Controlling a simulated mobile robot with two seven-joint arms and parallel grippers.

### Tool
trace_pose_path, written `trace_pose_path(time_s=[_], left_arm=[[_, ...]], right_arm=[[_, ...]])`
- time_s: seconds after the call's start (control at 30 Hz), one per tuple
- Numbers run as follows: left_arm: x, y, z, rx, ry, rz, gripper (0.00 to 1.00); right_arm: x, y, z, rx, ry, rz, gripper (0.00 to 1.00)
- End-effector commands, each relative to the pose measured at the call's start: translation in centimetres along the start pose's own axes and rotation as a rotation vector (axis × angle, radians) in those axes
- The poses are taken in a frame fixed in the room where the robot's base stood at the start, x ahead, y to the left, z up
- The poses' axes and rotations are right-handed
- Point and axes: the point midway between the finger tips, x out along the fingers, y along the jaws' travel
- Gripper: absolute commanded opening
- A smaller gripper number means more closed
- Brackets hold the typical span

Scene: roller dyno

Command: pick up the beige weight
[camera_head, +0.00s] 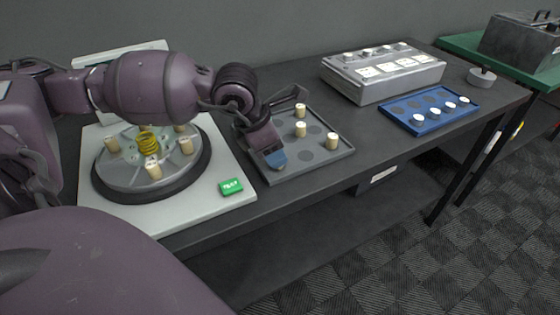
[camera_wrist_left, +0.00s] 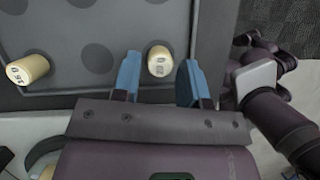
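My left gripper (camera_head: 286,130) reaches over the grey tray (camera_head: 322,162) in the head view. In the left wrist view its two blue fingertips (camera_wrist_left: 159,78) are spread apart. A beige weight (camera_wrist_left: 159,60) with dark marks on top stands between and slightly beyond them, with gaps on both sides. In the head view I cannot make this weight out; the gripper covers that part of the tray. Other beige weights in the tray are at the back (camera_head: 300,110), middle (camera_head: 300,129) and right front (camera_head: 332,141). Another beige weight (camera_wrist_left: 27,69) shows at left in the wrist view. My right gripper is not visible.
A round plate (camera_head: 130,180) with several beige weights and a yellow spring (camera_head: 148,143) stands at left. A green block (camera_head: 231,187) lies near the front. A blue tray (camera_head: 440,125) with white pieces and a silver box (camera_head: 385,79) stand at right.

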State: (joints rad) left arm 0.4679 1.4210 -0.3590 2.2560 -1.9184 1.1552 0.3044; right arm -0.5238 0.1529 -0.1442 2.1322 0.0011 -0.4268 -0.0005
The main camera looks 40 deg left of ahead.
Motion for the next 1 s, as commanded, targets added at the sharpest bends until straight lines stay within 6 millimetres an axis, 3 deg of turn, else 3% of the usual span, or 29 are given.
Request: trace_pose_path(time_s=[0.1,0.37,0.6,0.87,1.0], left_arm=[[1.7,0.0,-0.1,-0.001,0.003,-0.004,0.4],[1.7,0.0,0.0,0.0,0.0,0.0,0.4],[1.8,0.0,0.0,0.0,0.0,-0.001,0.04],[1.6,0.0,0.0,0.0,0.0,0.0,0.04],[0.5,0.0,0.5,0.0,-0.003,0.001,0.04]], right_arm=[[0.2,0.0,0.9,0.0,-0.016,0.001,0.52],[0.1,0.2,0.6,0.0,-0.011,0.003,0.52],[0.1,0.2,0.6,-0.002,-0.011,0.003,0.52],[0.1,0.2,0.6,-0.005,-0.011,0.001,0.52],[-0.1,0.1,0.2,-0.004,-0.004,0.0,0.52]])
